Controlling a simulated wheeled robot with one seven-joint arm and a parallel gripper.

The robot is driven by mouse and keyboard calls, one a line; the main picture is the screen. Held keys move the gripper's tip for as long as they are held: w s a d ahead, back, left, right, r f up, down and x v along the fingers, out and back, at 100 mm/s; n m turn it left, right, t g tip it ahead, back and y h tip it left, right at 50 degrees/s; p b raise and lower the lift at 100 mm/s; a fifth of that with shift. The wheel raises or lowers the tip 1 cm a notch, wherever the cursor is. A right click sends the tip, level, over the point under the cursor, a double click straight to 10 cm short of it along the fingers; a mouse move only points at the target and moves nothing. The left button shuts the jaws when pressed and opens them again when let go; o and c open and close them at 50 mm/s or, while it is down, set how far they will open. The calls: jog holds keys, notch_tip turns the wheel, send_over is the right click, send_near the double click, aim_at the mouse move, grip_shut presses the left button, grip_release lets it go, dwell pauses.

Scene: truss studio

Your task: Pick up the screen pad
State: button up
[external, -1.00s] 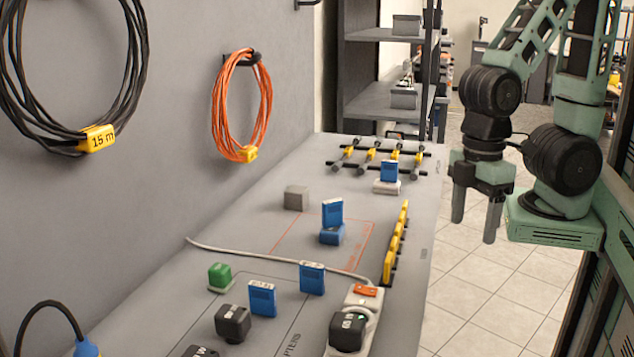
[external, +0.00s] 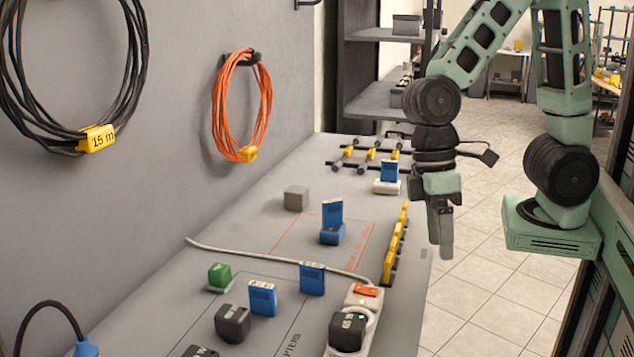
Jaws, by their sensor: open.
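No thing in view is clearly marked as the screen pad, and I cannot tell which it is. Small candidates on the grey table (external: 385,215) are a plain grey block (external: 296,198) near the wall and a green block (external: 220,276) on a pale base. Upright blue packs also stand there: one in a blue holder (external: 331,233), one on a white base (external: 387,187), and two near the front, left (external: 262,299) and right (external: 312,279). My gripper (external: 441,236) is open and empty, pointing down at the table's right edge, apart from these things.
A white power strip (external: 362,300) with a black adapter (external: 347,331) and a cable lies at the front right. Another black adapter (external: 233,323) stands at the front. Orange (external: 240,110) and black cable coils hang on the wall.

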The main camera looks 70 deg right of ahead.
jog(key=w+a+f+m+g+y+b, duration=0.1)
jog(key=w+a+f+m+y+b, duration=0.15)
jog(key=w+m+y, duration=0.7)
jog(key=w+a+f+m+g+b, duration=0.1)
jog(key=w+f+m+b, duration=0.25)
jog(key=w, duration=1.25)
jog(key=w+d+m+t+y+b, duration=0.35)
jog(key=w+d+m+y, duration=0.35)
jog(key=w+d, duration=0.65)
jog(key=m+p, duration=0.1)
jog(key=m, duration=0.1)
send_near(219, 267)
jog(key=shift+s+a+r+t+h, duration=0.15)
jog(key=shift+a+t, duration=0.1)
jog(key=shift+a, duration=0.35)
jog(key=shift+s+a+r+t+h, duration=0.1)
jog(key=shift+a+r+t, duration=0.1)
jog(key=shift+a, duration=0.4)
jog(key=shift+w+a+f, duration=0.1)
jog(key=shift+a+f, duration=0.15)
jog(key=shift+a, duration=0.45)
jog(key=a+p, duration=0.1)
jog(key=a, duration=0.5)
jog(key=c, duration=1.1)
